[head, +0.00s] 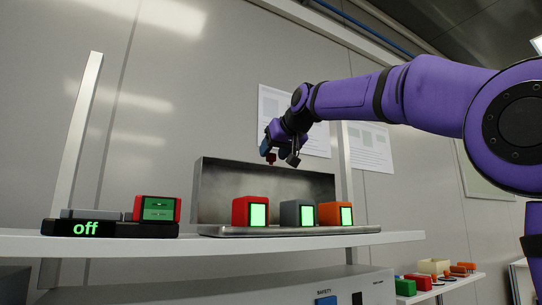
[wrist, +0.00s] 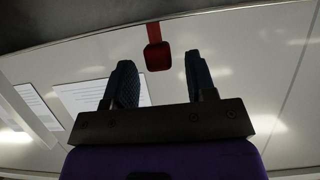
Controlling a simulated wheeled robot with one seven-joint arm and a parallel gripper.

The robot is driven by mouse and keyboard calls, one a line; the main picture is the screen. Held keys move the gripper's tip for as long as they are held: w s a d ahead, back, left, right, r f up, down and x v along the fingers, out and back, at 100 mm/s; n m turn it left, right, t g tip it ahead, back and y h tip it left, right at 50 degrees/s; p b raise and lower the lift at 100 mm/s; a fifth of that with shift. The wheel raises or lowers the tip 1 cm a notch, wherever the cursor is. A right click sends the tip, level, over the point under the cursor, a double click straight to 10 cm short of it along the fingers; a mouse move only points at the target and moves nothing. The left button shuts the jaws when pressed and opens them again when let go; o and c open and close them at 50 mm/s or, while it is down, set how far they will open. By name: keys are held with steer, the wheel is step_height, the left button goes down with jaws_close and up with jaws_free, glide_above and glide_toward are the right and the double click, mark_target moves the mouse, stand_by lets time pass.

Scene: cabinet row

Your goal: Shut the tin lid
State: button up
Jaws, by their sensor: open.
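The tin is a grey metal tray (head: 218,232) on the white shelf, with its lid (head: 213,190) standing up open along the back. A red tab (head: 270,158) sticks up from the lid's top edge. The tab also shows in the wrist view (wrist: 158,56), hanging from a dark edge at the top. My gripper (head: 279,154) is above the lid's top edge, by the tab. In the wrist view my gripper (wrist: 159,66) is open, with the tab between the lines of its two fingers. I cannot tell whether they touch it.
A red block (head: 242,211), a grey block (head: 290,214) and an orange block (head: 328,214) with green faces stand at the tin. Left on the shelf are a black "off" display (head: 85,228) and a red-green device (head: 157,209). Posts rise behind the shelf.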

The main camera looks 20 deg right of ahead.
steer(key=shift+x, duration=1)
jaws_close()
